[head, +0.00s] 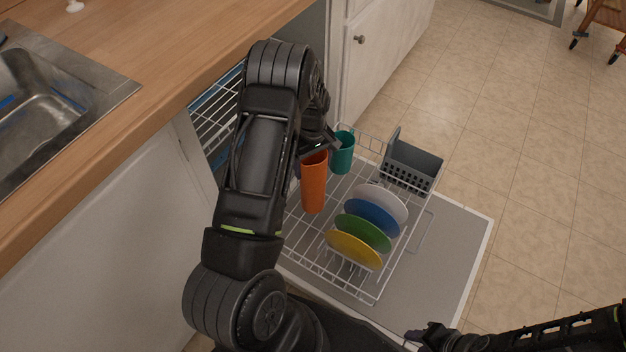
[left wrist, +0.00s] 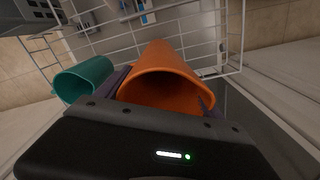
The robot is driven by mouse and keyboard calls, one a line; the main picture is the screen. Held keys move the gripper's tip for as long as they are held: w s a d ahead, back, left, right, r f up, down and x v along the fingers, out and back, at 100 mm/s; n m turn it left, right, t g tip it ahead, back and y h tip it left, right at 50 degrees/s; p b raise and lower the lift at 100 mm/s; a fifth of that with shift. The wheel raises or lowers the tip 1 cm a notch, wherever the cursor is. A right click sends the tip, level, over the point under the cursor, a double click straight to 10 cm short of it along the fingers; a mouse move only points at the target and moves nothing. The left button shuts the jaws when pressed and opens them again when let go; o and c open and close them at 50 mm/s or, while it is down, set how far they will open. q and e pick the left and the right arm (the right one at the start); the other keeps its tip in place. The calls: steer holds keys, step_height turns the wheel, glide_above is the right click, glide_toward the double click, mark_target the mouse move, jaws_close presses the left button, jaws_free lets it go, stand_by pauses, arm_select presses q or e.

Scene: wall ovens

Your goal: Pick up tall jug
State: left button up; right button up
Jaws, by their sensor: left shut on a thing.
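The tall jug (head: 314,184) is a tall orange cup standing in the lower dishwasher rack, with its open mouth facing up. My left gripper (head: 316,150) is at its rim, partly hidden by my own arm. In the left wrist view the orange jug (left wrist: 165,75) sits between the two dark fingers of my left gripper (left wrist: 162,95), which is shut on it. My right gripper (head: 430,335) is low at the right edge of the open door, far from the jug. Its finger gap does not show clearly.
A teal cup (head: 343,154) stands close beside the jug. White, blue (head: 374,217), green and yellow (head: 354,250) plates stand in the wire rack (head: 418,232). A grey cutlery basket (head: 412,166) is at the rack's far right. The counter (head: 150,50) lies at left.

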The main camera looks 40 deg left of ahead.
arm_select(q)
steer(key=c, duration=0.9)
steer(key=shift+o, duration=0.2)
steer(key=shift+r, duration=0.15)
step_height(320, 180, up, 10)
steer(key=shift+f+p, duration=0.1)
steer(key=shift+p, duration=0.75)
